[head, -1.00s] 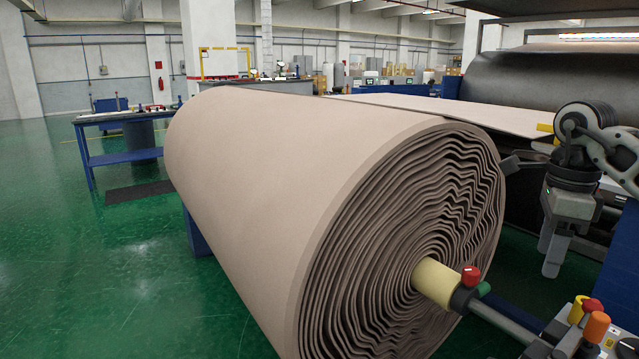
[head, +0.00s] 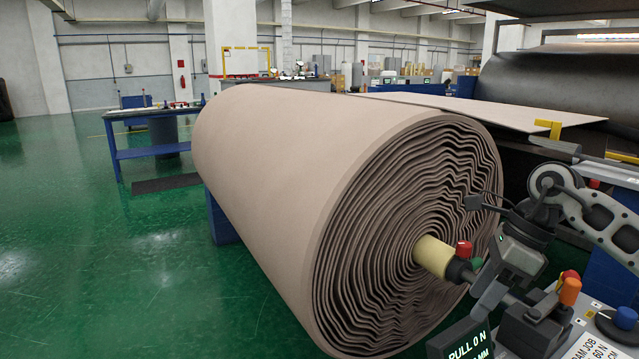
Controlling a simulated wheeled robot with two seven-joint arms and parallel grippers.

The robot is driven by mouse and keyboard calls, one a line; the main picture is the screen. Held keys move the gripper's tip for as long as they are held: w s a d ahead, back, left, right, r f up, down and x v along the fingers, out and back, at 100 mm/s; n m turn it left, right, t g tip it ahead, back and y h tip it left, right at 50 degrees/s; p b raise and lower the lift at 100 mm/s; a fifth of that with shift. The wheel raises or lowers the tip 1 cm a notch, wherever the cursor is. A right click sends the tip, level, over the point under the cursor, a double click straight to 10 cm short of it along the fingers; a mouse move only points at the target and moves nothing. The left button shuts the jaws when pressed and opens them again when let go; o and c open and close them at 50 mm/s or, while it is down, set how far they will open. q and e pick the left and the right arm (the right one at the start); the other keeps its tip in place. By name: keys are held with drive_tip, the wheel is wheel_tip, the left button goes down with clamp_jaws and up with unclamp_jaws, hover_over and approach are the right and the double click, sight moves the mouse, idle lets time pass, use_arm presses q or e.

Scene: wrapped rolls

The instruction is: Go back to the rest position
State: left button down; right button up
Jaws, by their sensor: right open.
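A large beige wrapped roll (head: 290,160) fills the middle of the head view, its wavy layered end facing front right. A pale yellow core (head: 432,257) sticks out of that end on a shaft. My right gripper (head: 488,297) is at the lower right, in front of the roll's right edge, just right of the core. Its fingers point down and to the left, and it is open with nothing seen between them. I cannot tell whether it touches the shaft behind it. My left gripper is not in view.
A control panel (head: 610,345) with a blue knob, red and orange buttons and a display (head: 466,345) is close below my right gripper. A dark roller machine (head: 560,85) stands behind. A blue table (head: 155,150) is at the left. Green floor (head: 90,270) is free there.

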drive_tip(key=s+a+f+m+t+y, duration=0.25)
drive_tip(key=a+m+y, duration=0.45)
drive_tip(key=a, duration=0.5)
drive_tip(key=s+a+f+m+t+y, duration=0.1)
drive_tip(key=s+a+m+t+y, duration=0.25)
drive_tip(key=a+m+y, duration=0.6)
drive_tip(key=d+f+m+t+h, duration=0.4)
drive_tip(key=f+m+t+h, duration=0.7)
drive_tip(key=m, duration=0.7)
drive_tip(key=s+d+f+m+g+h, duration=0.4)
drive_tip(key=s+f+m+g+h, duration=0.3)
drive_tip(key=s+f+m, duration=0.4)
wheel_tip(320, 180, down, 2)
drive_tip(key=s, duration=0.2)
drive_tip(key=shift+s+d+f, duration=0.15)
drive_tip(key=shift+s+d, duration=0.05)
drive_tip(key=shift+s, duration=0.15)
